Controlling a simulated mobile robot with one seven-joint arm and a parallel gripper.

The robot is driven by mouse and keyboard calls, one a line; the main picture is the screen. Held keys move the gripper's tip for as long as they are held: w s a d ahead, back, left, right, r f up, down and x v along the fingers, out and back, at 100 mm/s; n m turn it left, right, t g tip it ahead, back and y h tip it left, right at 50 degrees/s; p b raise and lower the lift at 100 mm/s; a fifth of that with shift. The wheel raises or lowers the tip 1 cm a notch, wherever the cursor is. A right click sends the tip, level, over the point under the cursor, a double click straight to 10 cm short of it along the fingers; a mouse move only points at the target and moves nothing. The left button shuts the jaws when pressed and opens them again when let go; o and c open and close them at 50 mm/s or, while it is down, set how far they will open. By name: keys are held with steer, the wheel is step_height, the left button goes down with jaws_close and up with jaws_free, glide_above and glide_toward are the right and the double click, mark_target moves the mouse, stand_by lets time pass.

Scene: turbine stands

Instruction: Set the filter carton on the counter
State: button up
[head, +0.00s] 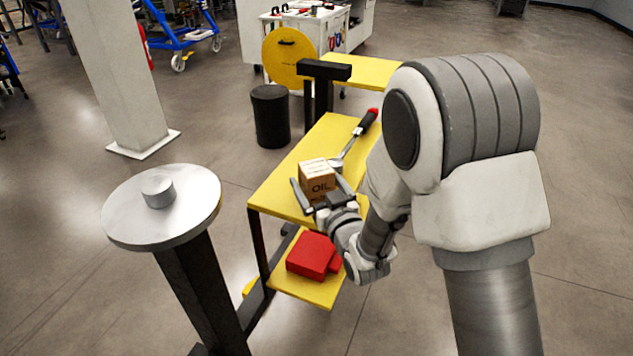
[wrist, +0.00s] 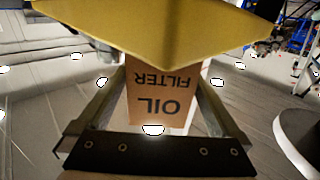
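The filter carton (head: 317,182) is a small brown box marked OIL, with a pale top. In the head view it is upright at the near end of the yellow counter (head: 287,180). My gripper (head: 320,190) reaches it from the near side, with one finger on either side. The fingers look spread, with a small gap beside the box. In the wrist view the carton (wrist: 163,95) shows OIL FILTER upside down between the fingers, and a yellow surface (wrist: 150,30) covers its far end. I cannot tell whether the carton touches the counter.
A red box (head: 311,256) is on the shelf below. A round-topped stand (head: 185,222) is at left. A black bin (head: 270,117) and a pillar (head: 118,75) stand behind.

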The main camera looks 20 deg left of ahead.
steer(key=shift+r, duration=0.1)
steer(key=shift+r, duration=0.15)
steer(key=p+v, duration=0.4)
steer(key=v, duration=0.5)
steer(key=shift+d, duration=0.15)
steer(key=shift+s+d+r+p, duration=0.1)
steer(key=shift+s+r+p, duration=0.1)
steer(key=shift+p, duration=0.35)
steer(key=shift+f+p+v, duration=0.25)
steer(key=shift+p+v, duration=0.95)
steer(key=shift+p, duration=1.7)
